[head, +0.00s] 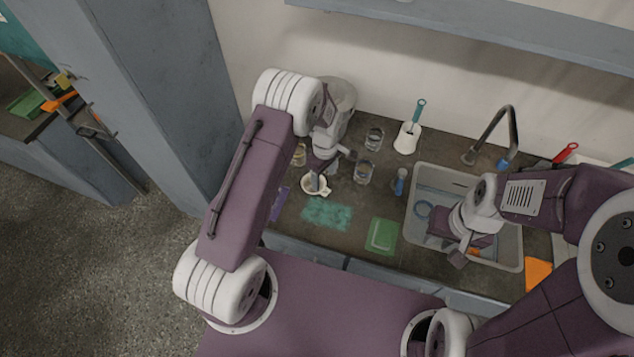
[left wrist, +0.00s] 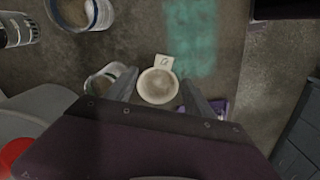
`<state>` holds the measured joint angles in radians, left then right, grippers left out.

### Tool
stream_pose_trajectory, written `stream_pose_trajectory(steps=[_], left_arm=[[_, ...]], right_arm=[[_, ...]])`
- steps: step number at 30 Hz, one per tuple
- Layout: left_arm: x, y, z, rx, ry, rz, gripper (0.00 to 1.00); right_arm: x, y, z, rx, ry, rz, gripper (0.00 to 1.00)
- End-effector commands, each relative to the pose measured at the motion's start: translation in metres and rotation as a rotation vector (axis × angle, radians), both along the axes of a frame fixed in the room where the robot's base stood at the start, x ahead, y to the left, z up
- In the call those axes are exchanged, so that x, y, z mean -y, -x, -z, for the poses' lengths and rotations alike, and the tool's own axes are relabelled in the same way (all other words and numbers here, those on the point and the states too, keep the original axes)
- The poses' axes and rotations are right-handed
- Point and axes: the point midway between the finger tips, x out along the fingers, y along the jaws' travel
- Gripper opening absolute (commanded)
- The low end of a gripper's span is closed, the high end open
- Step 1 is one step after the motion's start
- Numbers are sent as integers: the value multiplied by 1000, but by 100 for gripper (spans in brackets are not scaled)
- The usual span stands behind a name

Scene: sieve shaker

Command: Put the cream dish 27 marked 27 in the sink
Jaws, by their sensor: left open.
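The cream dish (head: 310,188) is a small round bowl with a flat tab, standing on the counter left of the sink. In the left wrist view the dish (left wrist: 157,86) shows its open top, and its tab carries a mark too small to read surely. My left gripper (head: 318,181) is open, its fingers on either side of the dish; I cannot tell whether they touch it. The fingers partly cover the dish in the head view. The grey sink (head: 414,207) is at the right. My right gripper (head: 464,252) is over the sink, its jaws unclear.
Several glass jars (head: 363,172) stand behind and beside the dish. A teal mat (head: 327,213) and a green sponge-like item (head: 382,235) lie in front. A white holder with a brush (head: 407,138) and a small bottle (head: 399,183) stand towards the sink. A tap (head: 491,135) rises behind it.

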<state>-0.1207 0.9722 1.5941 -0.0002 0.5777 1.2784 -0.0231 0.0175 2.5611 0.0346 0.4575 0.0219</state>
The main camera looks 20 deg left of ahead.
Motion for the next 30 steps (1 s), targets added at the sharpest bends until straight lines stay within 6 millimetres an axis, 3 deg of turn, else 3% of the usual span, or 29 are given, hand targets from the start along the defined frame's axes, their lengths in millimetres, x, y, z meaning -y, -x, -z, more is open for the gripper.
stream_pose_trajectory(steps=[8,15,23,26,30], left_arm=[[1,2,17,0,0,1,62],[2,7,58,0,0,2,62],[2,6,65,3,0,2,62],[2,6,65,2,0,2,40],[2,6,64,2,0,2,1]], right_arm=[[0,0,-8,-1,1,-4,28],[0,0,-21,-1,1,-5,28],[0,0,-20,-2,1,-5,28],[0,0,-20,-2,1,-5,28],[0,0,-20,-2,1,-5,28]])
